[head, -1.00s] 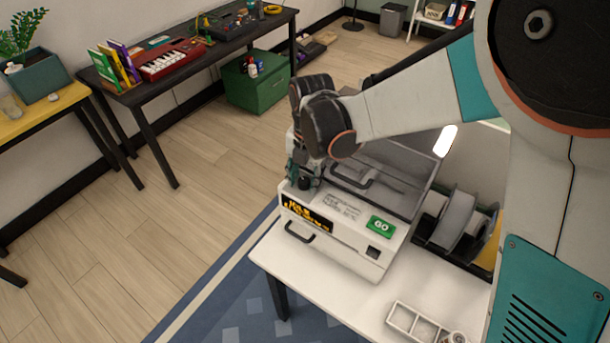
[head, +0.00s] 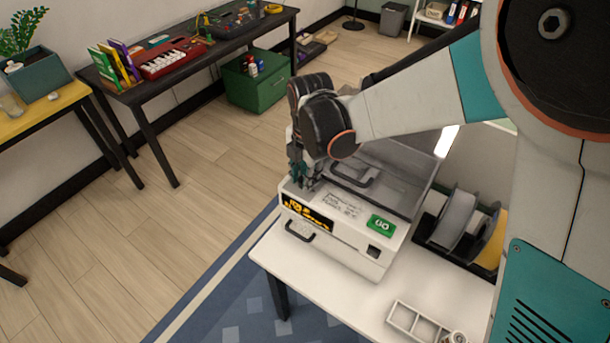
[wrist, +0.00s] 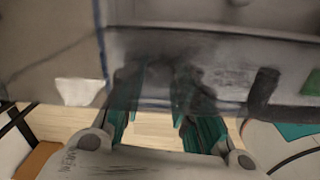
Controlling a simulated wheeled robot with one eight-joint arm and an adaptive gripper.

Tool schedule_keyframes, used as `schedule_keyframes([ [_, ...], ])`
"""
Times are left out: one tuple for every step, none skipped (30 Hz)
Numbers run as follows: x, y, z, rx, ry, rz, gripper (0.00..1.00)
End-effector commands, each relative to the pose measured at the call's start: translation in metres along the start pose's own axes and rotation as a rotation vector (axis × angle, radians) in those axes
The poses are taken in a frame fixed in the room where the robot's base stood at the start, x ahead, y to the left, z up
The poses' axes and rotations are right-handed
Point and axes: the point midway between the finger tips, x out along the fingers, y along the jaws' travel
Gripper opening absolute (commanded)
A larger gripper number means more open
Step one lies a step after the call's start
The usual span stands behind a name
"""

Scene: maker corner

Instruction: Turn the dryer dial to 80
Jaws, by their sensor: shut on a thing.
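The dryer is a white box (head: 340,252) with a grey see-through lid and a front handle. It stands on a white table. In the wrist view, the gripper's two fingers (wrist: 160,110) reach a dark, blurred patch of the panel.
A rack of spools (head: 458,222) stands right of the dryer. A white divided tray (head: 416,323) lies at the table's front right. The lid handle (head: 355,176) is close to my gripper. Floor is open to the left.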

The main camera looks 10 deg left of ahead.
Motion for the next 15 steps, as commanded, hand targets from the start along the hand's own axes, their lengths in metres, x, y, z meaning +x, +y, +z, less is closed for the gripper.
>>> schedule_keyframes([
  [0.0003,0.0001,-0.0004,0.041,-0.002,0.0,0.02],
  [0.0003,0.0001,-0.0005,0.07,-0.004,0.0,0.02],
  [0.0003,0.0002,-0.0006,0.108,-0.006,0.001,0.02],
  [0.0003,0.0002,-0.0007,0.136,-0.007,0.001,0.02],
  [0.0003,0.0002,-0.0007,0.165,-0.009,0.001,0.02],
  [0.0003,0.0002,-0.0008,0.203,-0.011,0.001,0.02],
  [0.0002,0.0003,-0.0008,0.231,-0.013,0.001,0.02],
  [0.0002,0.0002,-0.0009,0.259,-0.015,0.001,0.02],
  [0.0002,0.0003,-0.0009,0.298,-0.017,0.001,0.02],
  [0.0002,0.0003,-0.0009,0.326,-0.019,0.001,0.02],
  [0.0002,0.0003,-0.0009,0.354,-0.02,0.001,0.02],
  [0.0002,0.0003,-0.0009,0.393,-0.023,0.001,0.02],
  [0.0002,0.0003,-0.0009,0.421,-0.024,0.001,0.02],
  [0.0002,0.0003,-0.0009,0.449,-0.026,0.001,0.02],
  [0.0002,0.0003,-0.001,0.488,-0.028,0.001,0.02],
])
